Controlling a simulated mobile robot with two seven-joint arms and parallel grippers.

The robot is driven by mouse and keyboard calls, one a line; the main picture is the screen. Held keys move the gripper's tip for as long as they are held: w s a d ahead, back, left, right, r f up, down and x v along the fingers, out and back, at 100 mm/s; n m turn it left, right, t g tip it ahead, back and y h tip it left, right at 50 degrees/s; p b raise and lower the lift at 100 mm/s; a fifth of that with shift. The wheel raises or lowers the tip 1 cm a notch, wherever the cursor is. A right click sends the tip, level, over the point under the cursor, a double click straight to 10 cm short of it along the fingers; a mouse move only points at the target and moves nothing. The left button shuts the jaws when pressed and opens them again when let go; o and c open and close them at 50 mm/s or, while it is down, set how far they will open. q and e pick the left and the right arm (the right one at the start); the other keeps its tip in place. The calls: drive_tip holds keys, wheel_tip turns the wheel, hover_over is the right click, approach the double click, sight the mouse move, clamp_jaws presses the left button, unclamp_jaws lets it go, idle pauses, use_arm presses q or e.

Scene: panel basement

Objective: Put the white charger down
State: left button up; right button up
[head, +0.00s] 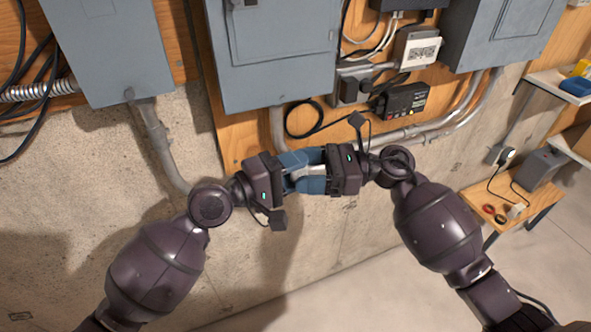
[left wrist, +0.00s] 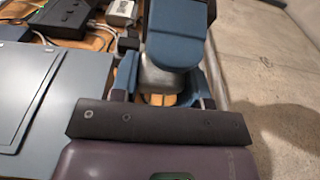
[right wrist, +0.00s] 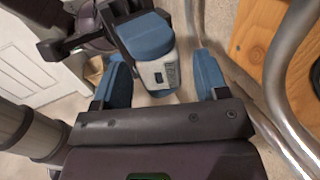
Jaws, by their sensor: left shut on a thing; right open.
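The white charger (head: 312,170) is in the air between my two grippers, in front of the wall. My left gripper (head: 296,171) is shut on it; the right wrist view shows the charger's pale, labelled end (right wrist: 160,72) sticking out from a blue left finger. My right gripper (head: 322,177) faces the left one at close range. Its blue fingers stand apart on either side of the charger's end in the right wrist view (right wrist: 165,80), with gaps visible there. Much of the charger is hidden by blue fingers in the head and left wrist views.
Grey electrical boxes (head: 270,60) and a black device (head: 402,101) are on the wooden panel above the grippers. Metal conduits (head: 410,133) run along the wall. A small wooden table (head: 509,198) at the right holds a grey box (head: 541,169) and small items.

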drive_tip(key=d, duration=1.2)
use_arm(q)
drive_tip(key=shift+f, duration=0.1)
use_arm(e)
drive_tip(key=s+d+f+m+t+y, duration=0.2)
drive_tip(key=s+f+m+t, duration=0.8)
drive_tip(key=s+f+m, duration=0.35)
drive_tip(key=s+d+f+n+h, duration=0.1)
drive_tip(key=d+f+n+h, duration=0.2)
drive_tip(key=n+h, duration=0.3)
drive_tip(key=s+d+f+n+t+h, duration=0.1)
drive_tip(key=d+f+n+h, duration=0.3)
drive_tip(key=n, duration=1.1)
drive_tip(key=s+d+f+n+t+h, duration=0.1)
drive_tip(key=s+d+f+n+h, duration=0.2)
drive_tip(key=f+n+h, duration=0.3)
drive_tip(key=d+n+h, duration=0.1)
drive_tip(key=n+h, duration=0.3)
drive_tip(key=n, duration=0.1)
drive_tip(key=shift+s+f, duration=0.2)
drive_tip(key=shift+f, duration=0.15)
